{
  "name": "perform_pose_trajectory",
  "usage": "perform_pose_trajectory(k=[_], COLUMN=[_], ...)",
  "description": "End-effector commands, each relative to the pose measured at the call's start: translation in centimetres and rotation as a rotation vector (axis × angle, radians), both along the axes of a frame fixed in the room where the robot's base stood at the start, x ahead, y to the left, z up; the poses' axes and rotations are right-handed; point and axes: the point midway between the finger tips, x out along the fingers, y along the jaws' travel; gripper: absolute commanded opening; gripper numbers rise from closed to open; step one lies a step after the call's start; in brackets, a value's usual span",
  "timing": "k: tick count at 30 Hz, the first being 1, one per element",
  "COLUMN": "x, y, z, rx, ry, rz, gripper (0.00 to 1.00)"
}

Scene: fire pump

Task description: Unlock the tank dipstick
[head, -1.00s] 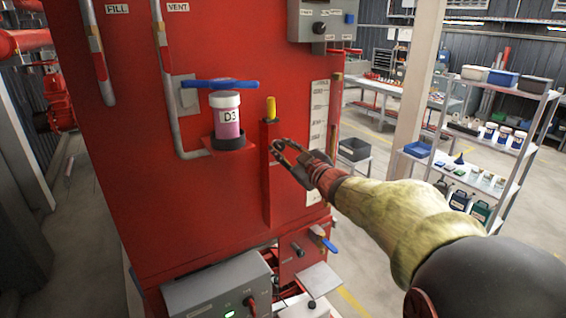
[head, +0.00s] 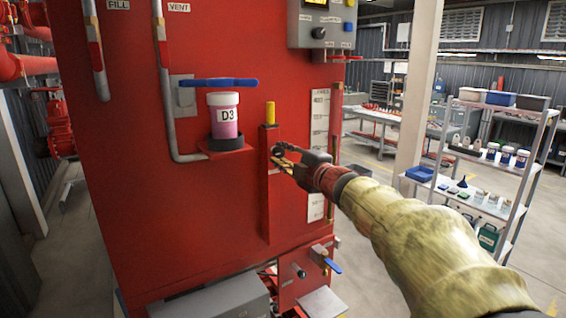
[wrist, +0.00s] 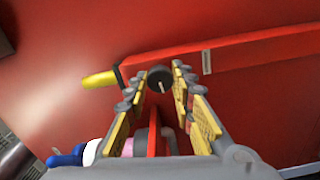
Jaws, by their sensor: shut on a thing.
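The dipstick's yellow handle (head: 270,112) stands upright on top of the red vertical tube (head: 266,210) on the tank's front. In the wrist view the yellow handle (wrist: 101,79) is at the left, and a dark round knob (wrist: 160,74) with a pale line on its face sits on the tube's side. My gripper (head: 280,158) is at the tube's right side, below the yellow handle. In the wrist view my gripper (wrist: 156,84) has its fingers on both sides of the dark knob, shut on it. The knob is mostly hidden by the fingers in the head view.
A white-capped bottle marked D3 (head: 227,117) stands on a small bracket left of the tube, with a blue lever (head: 219,84) above. A level scale (head: 319,110) is to the right. A shelf rack (head: 490,160) stands farther right.

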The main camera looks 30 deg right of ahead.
Motion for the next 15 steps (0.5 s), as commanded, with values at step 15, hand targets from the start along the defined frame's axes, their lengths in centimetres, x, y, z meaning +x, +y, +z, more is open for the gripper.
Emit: perform_pose_trajectory(k=[15], x=[0.02], y=[0.04], z=[-0.17], rx=[-0.093], ry=[0.000], rz=[0.001], gripper=[0.00])
